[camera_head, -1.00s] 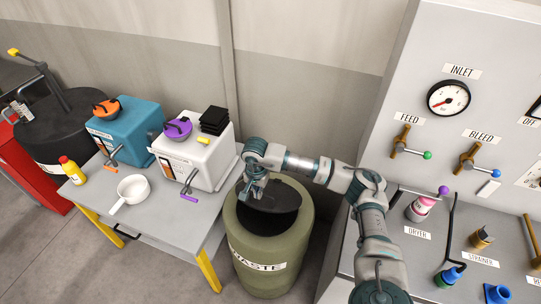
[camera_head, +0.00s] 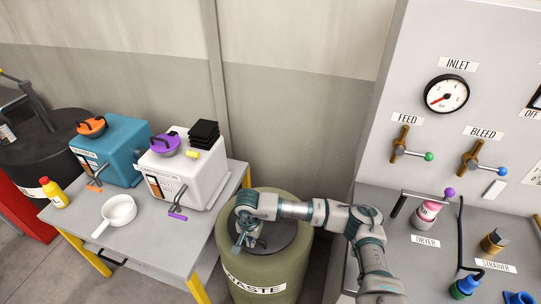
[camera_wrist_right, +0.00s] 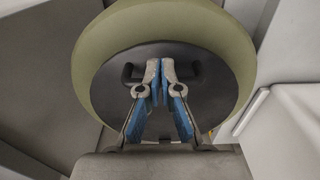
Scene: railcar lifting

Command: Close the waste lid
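The olive-green waste drum (camera_head: 265,272), labelled WASTE, stands on the floor right of the table. Its dark round lid (camera_head: 284,236) lies across the drum's top in the head view. In the right wrist view the lid (camera_wrist_right: 108,95) sits within the green rim, with a dark handle (camera_wrist_right: 194,70) on it. My right gripper (camera_wrist_right: 160,70) is over the lid, its fingers together in front of the handle. I cannot tell whether the handle is between them. The right gripper (camera_head: 248,243) also shows in the head view. My left gripper is not in view.
The grey table (camera_head: 152,248) holds a teal box (camera_head: 120,145), a white box (camera_head: 190,172), a white pan (camera_head: 119,210) and a yellow bottle (camera_head: 55,193). The panel with valves (camera_head: 460,120) stands at right, close to my right arm.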

